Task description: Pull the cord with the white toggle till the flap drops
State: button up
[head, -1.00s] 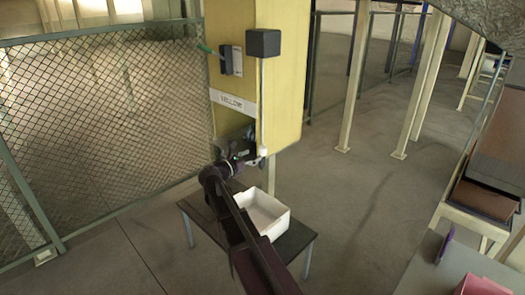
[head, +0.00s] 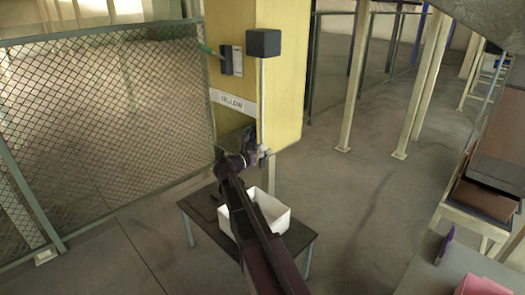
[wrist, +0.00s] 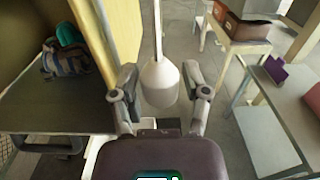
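The white toggle (wrist: 160,82) hangs upright on a pale cord (wrist: 158,30), between the fingers of my gripper (wrist: 160,92). The fingers stand apart on its left and right, with narrow gaps visible. In the head view the cord (head: 262,95) runs down the yellow cabinet (head: 285,80) from a black box (head: 263,42). My gripper (head: 262,157) is at the cabinet's lower right edge there. A striped bag with teal on it (wrist: 68,62) rests on a dark panel (wrist: 50,108) in the cabinet opening. I cannot tell whether this panel is the flap.
A white open bin (head: 273,208) stands on a dark low table (head: 300,238) under the cabinet, partly hidden by my arm. A mesh fence (head: 100,130) is at left. Benches with a brown box (head: 485,198) and a pink item (head: 482,286) are at right.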

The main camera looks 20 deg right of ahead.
grip_shut()
notch_tip(320, 180, down, 6)
jog(key=b, duration=0.6)
jog(key=shift+f, duration=0.15)
jog(key=o, duration=0.6)
grip_release()
jog(key=shift+c, duration=0.2)
jog(key=v, duration=1.2)
